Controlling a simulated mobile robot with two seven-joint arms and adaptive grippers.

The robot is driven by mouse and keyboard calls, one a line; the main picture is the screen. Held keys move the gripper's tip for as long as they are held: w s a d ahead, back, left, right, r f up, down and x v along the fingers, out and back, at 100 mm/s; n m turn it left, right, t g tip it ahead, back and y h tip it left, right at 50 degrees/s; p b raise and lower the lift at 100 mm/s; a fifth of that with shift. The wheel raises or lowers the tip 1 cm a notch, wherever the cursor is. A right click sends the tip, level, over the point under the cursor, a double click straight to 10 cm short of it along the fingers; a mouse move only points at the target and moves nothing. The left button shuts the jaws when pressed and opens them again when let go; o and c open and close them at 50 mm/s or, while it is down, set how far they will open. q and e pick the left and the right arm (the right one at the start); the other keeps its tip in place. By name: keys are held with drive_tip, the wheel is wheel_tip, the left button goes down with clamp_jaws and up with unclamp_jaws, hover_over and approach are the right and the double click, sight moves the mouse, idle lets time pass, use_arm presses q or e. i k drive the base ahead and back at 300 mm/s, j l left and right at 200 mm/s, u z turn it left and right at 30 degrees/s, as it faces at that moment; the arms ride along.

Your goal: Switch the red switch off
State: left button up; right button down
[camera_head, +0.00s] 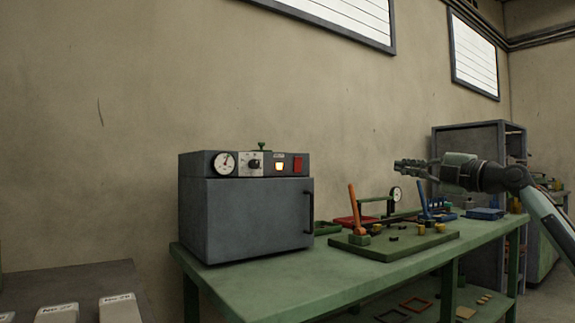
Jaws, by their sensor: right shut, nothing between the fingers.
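The red switch (298,164) is at the right end of the control panel on top of a grey oven-like box (258,217). A lit yellow-white lamp (279,168) glows just left of it. A round gauge (224,163) and a dial knob (254,164) are further left on the panel. My right gripper (398,168) is shut and empty, pointing left, in the air above the right part of the green bench (330,280). It is well to the right of the switch and apart from it. My left gripper is not in view.
A green board (430,241) with an orange-handled lever (353,208) stands on the bench between box and gripper. A gauge stand (396,194), a blue tray (485,213) and a red tray (350,221) are behind. A grey cabinet (465,140) stands at the right. The bench's front left is clear.

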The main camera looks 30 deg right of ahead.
sight(297, 168)
drive_tip(key=i+j, duration=0.1)
drive_tip(key=i, duration=0.75)
